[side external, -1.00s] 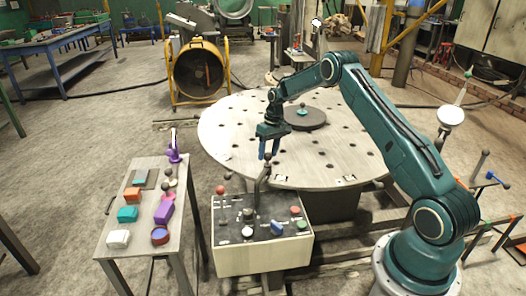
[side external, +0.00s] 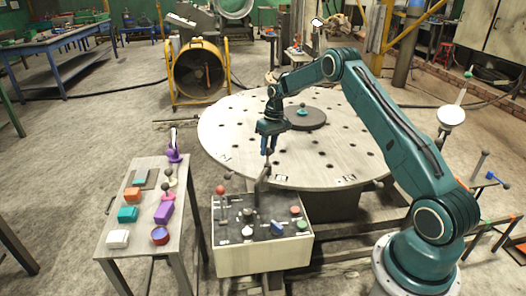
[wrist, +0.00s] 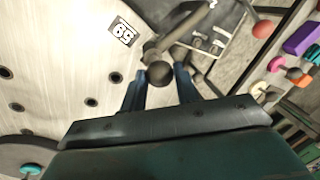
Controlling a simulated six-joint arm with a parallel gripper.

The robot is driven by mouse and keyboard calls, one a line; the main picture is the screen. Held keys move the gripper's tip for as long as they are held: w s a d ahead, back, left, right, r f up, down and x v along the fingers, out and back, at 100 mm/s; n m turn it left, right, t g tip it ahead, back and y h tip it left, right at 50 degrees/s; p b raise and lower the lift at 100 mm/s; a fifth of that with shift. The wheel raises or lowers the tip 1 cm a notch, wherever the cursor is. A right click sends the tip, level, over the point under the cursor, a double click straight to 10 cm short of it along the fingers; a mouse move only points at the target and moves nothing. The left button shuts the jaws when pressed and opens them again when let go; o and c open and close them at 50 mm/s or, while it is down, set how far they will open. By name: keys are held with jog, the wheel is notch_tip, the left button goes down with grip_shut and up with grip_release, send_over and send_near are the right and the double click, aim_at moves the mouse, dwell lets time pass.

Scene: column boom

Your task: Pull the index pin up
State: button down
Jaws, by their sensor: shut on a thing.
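The index pin appears to be the dark rod with a black ball knob at the near edge of the round table. Its ball knob (wrist: 159,73) is between my fingertips in the wrist view, and its rod runs up and to the right. My gripper (side external: 268,152) points down over the table's near edge, just behind the control box, and is shut on the knob. It also shows in the wrist view (wrist: 160,80). The pin's lower end is hard to make out.
The control box (side external: 235,262) with levers and buttons stands in front of the round table (side external: 225,125). A dark disc (side external: 315,120) with a teal knob lies on the table. A side bench (side external: 112,222) with coloured blocks stands left. A number plate (wrist: 123,32) lies near the knob.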

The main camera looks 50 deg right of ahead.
jog(key=shift+r, duration=0.75)
jog(key=shift+w, duration=0.1)
jog(key=c, duration=1.4)
grip_release()
jog(key=shift+r, duration=0.1)
jog(key=o, duration=0.3)
jog(key=shift+o, duration=0.2)
notch_tip(320, 180, up, 13)
jog(key=d, duration=0.2)
jog(key=shift+s+d, duration=0.3)
